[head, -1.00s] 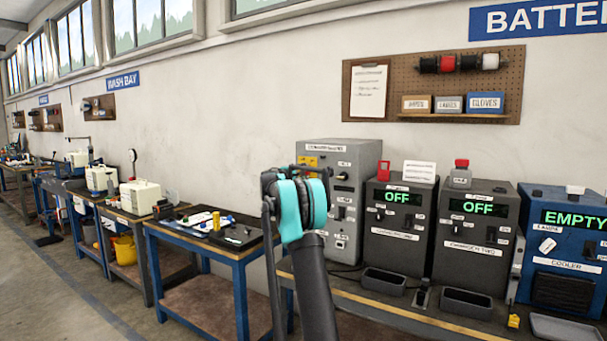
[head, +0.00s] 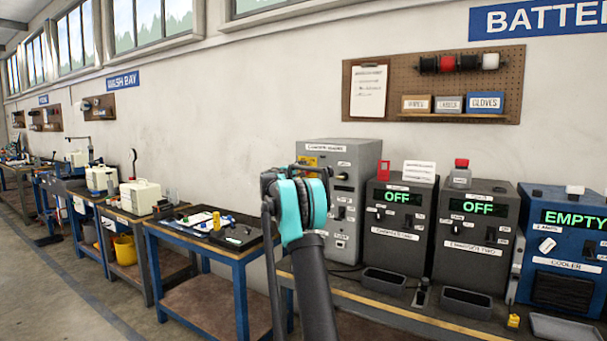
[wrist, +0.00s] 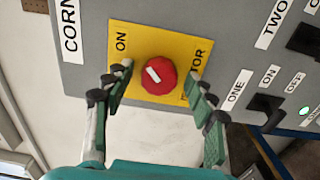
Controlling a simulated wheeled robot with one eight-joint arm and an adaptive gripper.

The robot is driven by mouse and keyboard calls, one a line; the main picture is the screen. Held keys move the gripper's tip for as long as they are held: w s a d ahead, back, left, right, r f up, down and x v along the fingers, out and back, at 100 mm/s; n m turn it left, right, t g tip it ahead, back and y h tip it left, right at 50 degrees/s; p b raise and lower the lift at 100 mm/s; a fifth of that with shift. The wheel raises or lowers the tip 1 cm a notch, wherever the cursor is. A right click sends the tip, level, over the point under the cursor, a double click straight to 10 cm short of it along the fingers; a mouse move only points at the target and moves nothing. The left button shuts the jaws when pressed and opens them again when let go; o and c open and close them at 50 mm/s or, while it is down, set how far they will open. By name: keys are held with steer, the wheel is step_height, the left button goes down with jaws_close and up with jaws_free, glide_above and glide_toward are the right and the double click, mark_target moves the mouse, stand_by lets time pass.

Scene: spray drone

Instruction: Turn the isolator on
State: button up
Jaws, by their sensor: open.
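The isolator is a round red knob (wrist: 159,75) with a white bar mark, on a yellow plate (wrist: 120,78) in the wrist view. The bar lies slantwise, and the word ON is at the plate's left; the label at the right is partly covered by a finger. The plate is on a grey cabinet (wrist: 215,30), also in the head view (head: 366,158). My gripper (wrist: 158,74) is open, with one finger on each side of the knob. Gaps show between fingers and knob in the picture; I cannot tell how deep they reach. In the head view my arm hides the gripper.
Black switches labelled ONE (wrist: 264,110) and TWO (wrist: 303,40) sit right of the knob in the wrist view. Two dark chargers with OFF displays (head: 398,197) (head: 478,207) and a blue cooler reading EMPTY (head: 568,250) stand right of the cabinet. A blue-legged table (head: 215,255) stands left.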

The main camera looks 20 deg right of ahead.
steer(key=v, duration=1.2)
steer(key=s+a+f+m+g+y, duration=0.2)
steer(key=s+a+f+y, duration=0.1)
steer(key=s+f, duration=0.7)
steer(key=s+a+f+m+g+y, duration=0.2)
steer(key=s+a+f+y, duration=0.2)
steer(key=s+f, duration=0.6)
steer(key=s+a+f+m+g+y, duration=0.1)
steer(key=s+f, duration=1)
steer(key=s, duration=1.2)
steer(key=a+m+y, duration=0.1)
steer(key=a+y, duration=0.1)
steer(key=a, duration=0.1)
steer(key=shift+s+m+g, duration=0.3)
steer(key=shift+s+g, duration=0.1)
steer(key=s+a+f+y, duration=0.1)
steer(key=s+a+f, duration=0.1)
steer(key=s, duration=0.2)
steer(key=s+a+f+y, duration=0.1)
steer(key=s+a+f, duration=0.2)
steer(key=s, duration=0.2)
steer(key=s+a+f+g+y, duration=0.1)
steer(key=s+a+f+y, duration=0.1)
steer(key=s, duration=0.3)
steer(key=shift+a+f+m, duration=0.4)
steer(key=shift+a+f, duration=0.1)
steer(key=shift+f, duration=0.25)
steer(key=shift+c, duration=0.2)
